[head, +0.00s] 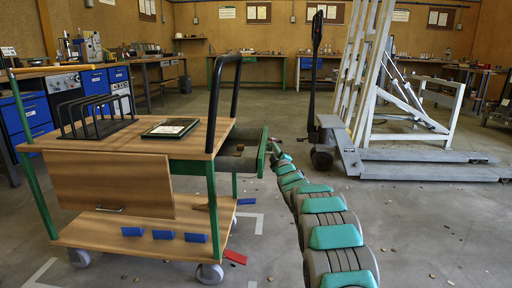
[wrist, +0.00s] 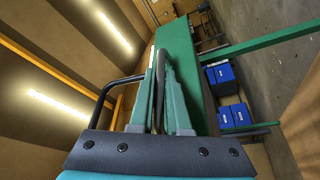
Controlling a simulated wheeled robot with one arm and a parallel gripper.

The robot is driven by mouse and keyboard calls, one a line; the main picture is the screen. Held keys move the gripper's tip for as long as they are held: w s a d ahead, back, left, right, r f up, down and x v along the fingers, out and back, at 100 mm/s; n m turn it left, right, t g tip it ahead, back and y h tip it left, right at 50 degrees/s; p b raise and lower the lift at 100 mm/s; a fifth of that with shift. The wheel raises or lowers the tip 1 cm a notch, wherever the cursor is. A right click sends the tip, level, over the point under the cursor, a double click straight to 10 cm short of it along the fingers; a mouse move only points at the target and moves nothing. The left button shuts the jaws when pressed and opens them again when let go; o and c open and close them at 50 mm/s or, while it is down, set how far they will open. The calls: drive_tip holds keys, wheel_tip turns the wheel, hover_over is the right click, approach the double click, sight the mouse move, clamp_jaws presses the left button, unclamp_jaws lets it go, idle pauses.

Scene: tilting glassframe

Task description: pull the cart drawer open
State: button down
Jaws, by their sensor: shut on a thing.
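The wooden cart (head: 150,140) has green legs and stands at left in the head view. Its drawer (head: 240,152) sticks out from the right side, partly open, with its inside visible and a green front (head: 262,152). My gripper (head: 273,149) is at that front, at the end of my arm reaching from the lower right. The gripper is shut on the drawer's handle, which the fingers mostly hide.
A black rack (head: 95,120) and a dark framed tablet-like object (head: 170,128) lie on the cart top. Blue blocks (head: 163,234) lie on its lower shelf. A pallet truck with a white frame (head: 360,80) stands at right. Open floor lies between, with small scattered bits.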

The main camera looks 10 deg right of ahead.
drive_tip(key=s+d+p, duration=0.1)
drive_tip(key=s+d, duration=0.1)
drive_tip(key=d, duration=0.3)
drive_tip(key=shift+d, duration=0.4)
drive_tip(key=c, duration=1.2)
unclamp_jaws()
drive_tip(key=shift+w, duration=0.1)
drive_tip(key=shift+o, duration=0.2)
drive_tip(key=v, duration=0.8)
